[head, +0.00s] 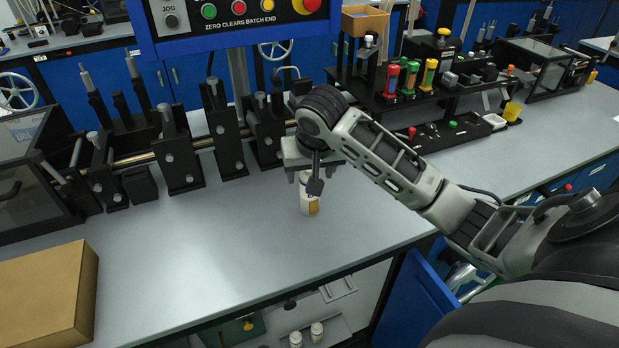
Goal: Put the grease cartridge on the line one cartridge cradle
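A white cylinder with a yellow label (309,199) is upright at the middle of the grey bench; it looks like the grease cartridge, but its label is too small to read. My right gripper (314,182) points down directly over it, and a dark part of the gripper covers the cylinder's upper portion. I cannot tell whether the fingers are closed on it or whether its base touches the bench. The line one cartridge cradle cannot be identified for certain; a black rack (405,97) at the back right holds red, green and yellow cylinders. My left gripper is out of view.
A row of black roller stands (180,155) lines the bench's back left. A control panel (235,18) hangs above. A cardboard box (45,290) sits front left. White bottles (316,331) stand below the bench's front edge. The bench middle (230,235) is clear.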

